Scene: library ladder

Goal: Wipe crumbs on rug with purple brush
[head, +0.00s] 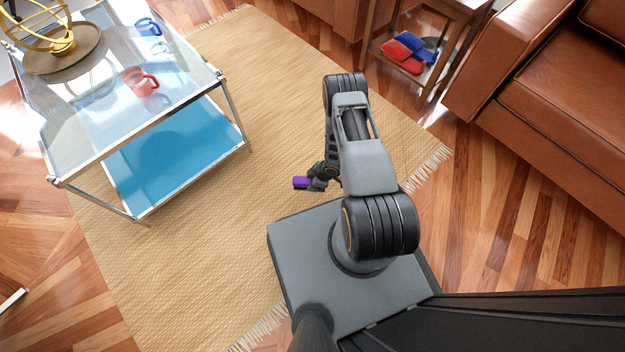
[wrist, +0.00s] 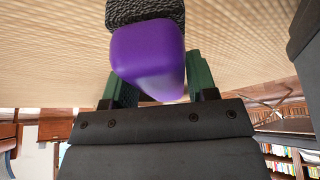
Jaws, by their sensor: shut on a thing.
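The purple brush (head: 301,183) is held in my gripper (head: 318,184), low over the rug in the head view. In the wrist view the purple brush (wrist: 148,58) fills the upper middle, with a dark bristle part (wrist: 145,10) at the top edge. Green fingers of my gripper (wrist: 160,88) stand on both sides of the brush and are shut on it. The woven tan rug (head: 200,235) lies under the arm. I cannot make out any crumbs on it, and I cannot tell whether the bristles touch the rug.
A glass and metal cart (head: 140,216) stands at the left on the rug, with a red mug (head: 141,82) and a blue mug (head: 148,27) on top. A side table (head: 445,72) and a brown leather sofa (head: 565,110) stand at the right. Bare rug lies between cart and arm.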

